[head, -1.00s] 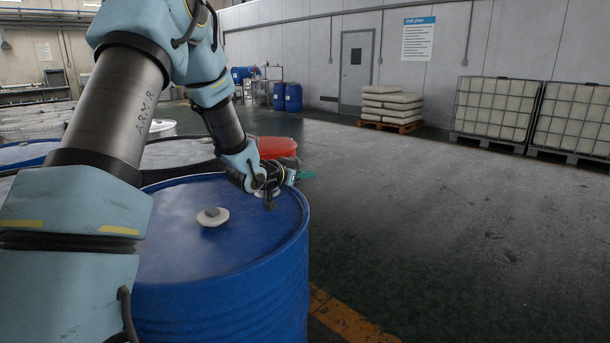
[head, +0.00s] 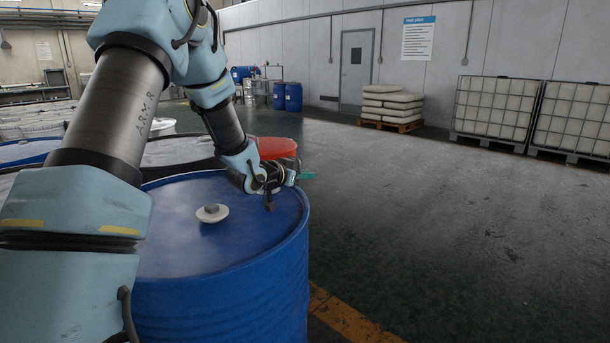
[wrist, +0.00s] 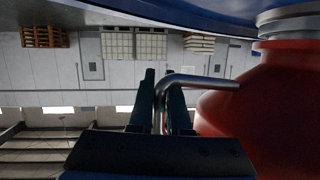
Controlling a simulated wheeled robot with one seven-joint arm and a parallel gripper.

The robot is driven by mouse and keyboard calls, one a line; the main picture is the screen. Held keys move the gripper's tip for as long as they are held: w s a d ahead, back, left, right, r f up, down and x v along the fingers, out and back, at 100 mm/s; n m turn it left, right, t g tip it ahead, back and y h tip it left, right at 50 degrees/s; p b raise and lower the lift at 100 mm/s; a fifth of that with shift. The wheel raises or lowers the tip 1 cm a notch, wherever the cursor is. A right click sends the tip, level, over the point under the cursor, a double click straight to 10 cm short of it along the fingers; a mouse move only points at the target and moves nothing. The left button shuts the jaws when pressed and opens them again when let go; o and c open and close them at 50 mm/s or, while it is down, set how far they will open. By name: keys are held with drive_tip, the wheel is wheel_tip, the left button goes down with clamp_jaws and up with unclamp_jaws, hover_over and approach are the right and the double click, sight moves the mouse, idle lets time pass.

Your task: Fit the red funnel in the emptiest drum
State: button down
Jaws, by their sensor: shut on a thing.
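The red funnel (head: 277,148) shows behind my gripper (head: 304,176), at the far edge of the nearest blue drum (head: 230,285). In the wrist view, which is upside down, the red funnel (wrist: 275,110) fills the right side. Its bent metal handle (wrist: 205,81) runs between the fingers of my gripper (wrist: 160,82), which is shut on it. The funnel's metal collar (wrist: 290,22) lies close to a blue surface (wrist: 190,10); I cannot tell whether it touches or is seated. The near drum's lid carries a white cap (head: 212,215). Drum fill levels do not show.
A dark-rimmed drum (head: 180,152) stands behind the near drum, with more drums to the left. Open floor (head: 450,220) lies to the right. Sacks on a pallet (head: 391,105), caged white tanks (head: 495,108) and small blue drums (head: 287,96) stand far off.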

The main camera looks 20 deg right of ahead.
drive_tip(key=shift+f+b, duration=0.4)
drive_tip(key=shift+f, duration=0.1)
drive_tip(key=c, duration=0.8)
unclamp_jaws()
drive_tip(key=shift+a, duration=0.15)
drive_tip(key=b+v, duration=0.1)
drive_tip(key=v, duration=0.9)
drive_tip(key=shift+s+a+r+b, duration=0.1)
drive_tip(key=shift+s+a+b, duration=0.1)
drive_tip(key=shift+s+b, duration=0.1)
drive_tip(key=shift+w, duration=0.1)
drive_tip(key=shift+p+v, duration=0.8)
drive_tip(key=shift+v, duration=1.7)
drive_tip(key=shift+r, duration=0.1)
